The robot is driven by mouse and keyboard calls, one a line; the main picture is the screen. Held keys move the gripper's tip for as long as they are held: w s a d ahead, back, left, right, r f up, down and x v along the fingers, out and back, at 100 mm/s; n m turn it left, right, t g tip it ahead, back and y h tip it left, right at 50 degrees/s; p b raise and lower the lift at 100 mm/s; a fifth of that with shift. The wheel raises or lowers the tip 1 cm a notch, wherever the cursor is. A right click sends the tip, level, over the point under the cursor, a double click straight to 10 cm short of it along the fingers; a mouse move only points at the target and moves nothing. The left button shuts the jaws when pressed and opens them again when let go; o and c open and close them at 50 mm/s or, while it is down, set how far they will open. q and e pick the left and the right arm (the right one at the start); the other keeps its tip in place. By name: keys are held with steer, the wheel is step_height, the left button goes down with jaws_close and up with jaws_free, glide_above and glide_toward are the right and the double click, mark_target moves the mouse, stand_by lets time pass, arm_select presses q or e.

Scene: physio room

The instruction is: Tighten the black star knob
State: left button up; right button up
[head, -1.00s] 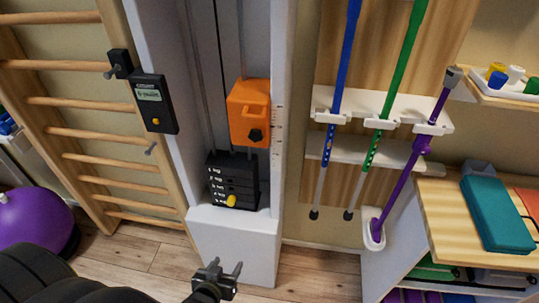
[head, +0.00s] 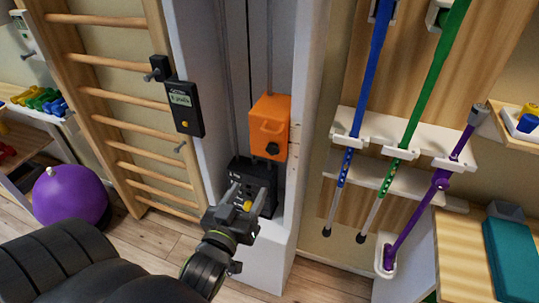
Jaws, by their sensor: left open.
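The black star knob (head: 272,149) sits low on the front of the orange carriage block (head: 268,126), which is on the white column (head: 303,105) of the pulley machine. My left gripper (head: 247,199) is open and empty, below and to the left of the knob, apart from it. Its fingers point up in front of the black weight stack (head: 252,176) and partly hide it. A yellow selector pin (head: 248,206) shows between the fingers; I cannot tell whether they touch it. My right gripper is not in view.
A black display box (head: 185,108) is mounted left of the column, by wooden wall bars (head: 128,122). A purple ball (head: 70,196) lies on the left. Floor shows below.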

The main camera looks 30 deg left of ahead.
mark_target(272, 151)
arm_select(q)
steer(key=p+x, duration=0.2)
steer(key=x, duration=1.2)
steer(key=shift+w+d, duration=0.1)
steer(key=shift+w, duration=0.1)
steer(key=shift+c, duration=0.4)
steer(key=c, duration=0.9)
steer(key=shift+m, duration=0.4)
